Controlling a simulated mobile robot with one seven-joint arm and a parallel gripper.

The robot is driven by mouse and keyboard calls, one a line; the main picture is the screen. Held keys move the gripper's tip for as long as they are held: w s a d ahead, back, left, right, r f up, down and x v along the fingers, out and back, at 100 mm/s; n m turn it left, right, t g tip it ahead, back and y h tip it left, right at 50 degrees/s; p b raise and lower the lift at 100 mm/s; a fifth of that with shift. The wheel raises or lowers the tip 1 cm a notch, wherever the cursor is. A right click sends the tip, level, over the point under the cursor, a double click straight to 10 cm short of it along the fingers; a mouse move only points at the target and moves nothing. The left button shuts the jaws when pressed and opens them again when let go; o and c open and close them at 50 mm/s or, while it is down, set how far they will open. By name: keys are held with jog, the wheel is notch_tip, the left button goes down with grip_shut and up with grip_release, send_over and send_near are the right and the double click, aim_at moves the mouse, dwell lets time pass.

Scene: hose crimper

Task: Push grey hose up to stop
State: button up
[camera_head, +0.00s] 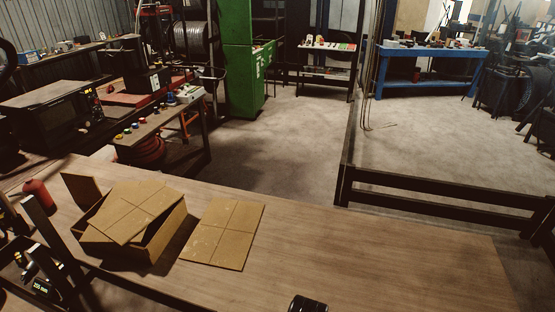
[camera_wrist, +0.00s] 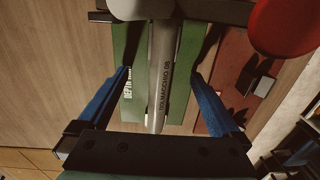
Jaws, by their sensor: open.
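In the wrist view the grey hose (camera_wrist: 160,85) runs upright through the middle of the picture, with dark print along its side. Its upper end meets a paler grey rounded part (camera_wrist: 140,10) at the top edge; the joint is not clear. Its lower end is close to my gripper's dark body. My gripper (camera_wrist: 160,73) is open, with one blue finger on each side of the hose and a visible gap on both sides. Behind the hose is a green block (camera_wrist: 132,98) with a white "DEPTH" label. The hose and gripper cannot be made out in the head view.
A red round part (camera_wrist: 285,22) is at the wrist view's top right, near a red-brown plate (camera_wrist: 228,100). In the head view a cardboard box (camera_head: 150,243) and a flat cardboard sheet (camera_head: 225,235) lie on the wooden table (camera_head: 370,262). The table's right part is mostly clear.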

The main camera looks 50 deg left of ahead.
notch_tip(320, 180, up, 9)
jog(key=p, duration=0.9)
dwell(0.4)
dwell(0.5)
